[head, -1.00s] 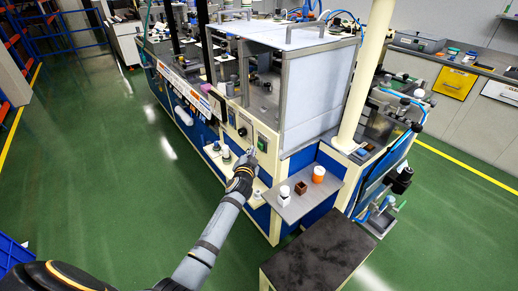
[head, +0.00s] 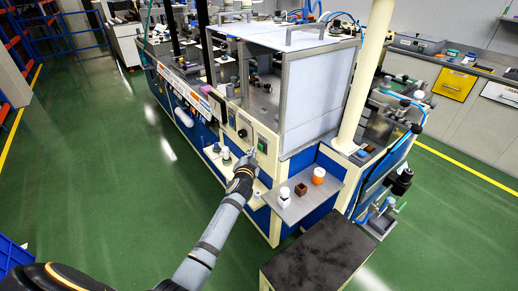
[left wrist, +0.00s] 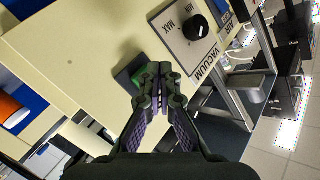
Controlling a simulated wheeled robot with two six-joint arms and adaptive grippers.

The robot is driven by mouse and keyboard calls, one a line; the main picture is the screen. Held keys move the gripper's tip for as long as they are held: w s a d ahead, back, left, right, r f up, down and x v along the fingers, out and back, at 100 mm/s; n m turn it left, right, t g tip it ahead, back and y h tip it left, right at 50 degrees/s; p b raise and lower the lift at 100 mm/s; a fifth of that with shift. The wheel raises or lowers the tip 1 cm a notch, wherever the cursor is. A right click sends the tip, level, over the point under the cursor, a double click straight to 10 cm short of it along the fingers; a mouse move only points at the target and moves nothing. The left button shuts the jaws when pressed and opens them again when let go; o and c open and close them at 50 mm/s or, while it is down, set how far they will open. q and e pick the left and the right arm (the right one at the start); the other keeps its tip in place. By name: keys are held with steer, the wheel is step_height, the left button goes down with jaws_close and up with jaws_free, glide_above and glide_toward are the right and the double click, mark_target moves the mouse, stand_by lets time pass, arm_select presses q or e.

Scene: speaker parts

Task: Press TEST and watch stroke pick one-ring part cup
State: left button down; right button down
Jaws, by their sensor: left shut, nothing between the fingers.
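My left gripper (head: 251,156) is shut and empty, with its fingertips at the cream front panel of the machine. In the left wrist view, the left gripper (left wrist: 158,76) has its closed tips over a dark plate with a green button (left wrist: 138,78), partly hidden by the fingers. I cannot tell if the tips touch it. No TEST lettering is legible. On the side shelf (head: 297,207) stand a white cup-like part (head: 284,196), a small brown block (head: 300,189) and an orange-and-white part (head: 318,176). Rings on them are too small to tell. My right gripper is not in view.
A black knob (left wrist: 195,28) on a plate marked MAX, MIN and VACUUM sits beside the button. A lower front ledge holds small bottles (head: 226,155). A dark-topped stand (head: 318,252) is in front of the side shelf.

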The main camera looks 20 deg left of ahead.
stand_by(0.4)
arm_select(q)
steer(key=shift+w+d, duration=0.25)
steer(key=shift+w, duration=0.1)
